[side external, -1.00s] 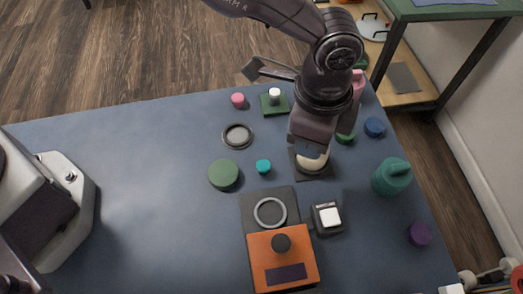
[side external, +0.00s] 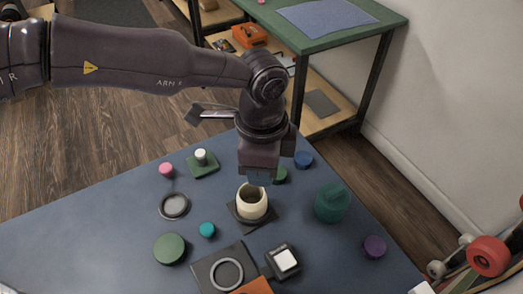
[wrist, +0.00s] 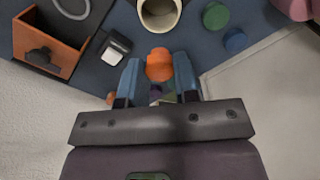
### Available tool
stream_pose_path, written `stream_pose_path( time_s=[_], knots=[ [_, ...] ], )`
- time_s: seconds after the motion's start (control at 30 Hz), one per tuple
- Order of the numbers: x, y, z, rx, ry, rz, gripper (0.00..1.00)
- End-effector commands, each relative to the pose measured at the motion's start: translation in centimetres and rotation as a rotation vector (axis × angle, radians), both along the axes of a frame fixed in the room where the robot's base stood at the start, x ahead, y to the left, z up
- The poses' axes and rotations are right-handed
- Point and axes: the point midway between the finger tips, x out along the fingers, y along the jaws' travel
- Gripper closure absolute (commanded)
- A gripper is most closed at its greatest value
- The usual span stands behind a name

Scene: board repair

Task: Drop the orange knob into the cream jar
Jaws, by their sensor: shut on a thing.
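The cream jar (side external: 252,211) stands upright with an open mouth on a dark square mat (side external: 236,215). It also shows at the top edge of the wrist view (wrist: 147,22), partly cut off. My gripper (wrist: 158,66) is shut on the orange knob (wrist: 159,62), which sits between its two blue fingertips. In the side view my gripper (side external: 262,180) is above the jar, near the back of its rim. The knob cannot be made out in that view. In the wrist view the knob appears beside the jar's mouth, apart from it.
A dark green jar (side external: 330,205) stands right of the cream jar. A small box with a white button (side external: 285,261) and a device with a grey ring (side external: 227,274) lie in front. Green (side external: 169,248), teal (side external: 207,230) and purple (side external: 374,247) discs are nearby.

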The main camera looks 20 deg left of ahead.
Motion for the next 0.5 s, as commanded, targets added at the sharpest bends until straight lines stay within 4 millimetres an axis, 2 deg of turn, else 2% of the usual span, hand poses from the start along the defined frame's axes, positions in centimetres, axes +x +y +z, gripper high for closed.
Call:
stream_pose_path(
  time_s=[0.17, 0.43, 0.47, 0.5],
  knots=[
    [-0.03, 0.02, -0.97, 0.001, 0.000, 0.000, 0.93],
    [-0.02, 0.01, -1.07, 0.000, 0.000, 0.000, 0.93],
    [-0.02, 0.01, -1.06, 0.000, 0.000, 0.000, 0.67],
    [-0.02, 0.01, -1.06, 0.000, 0.000, 0.000, 0.57]
  ],
)
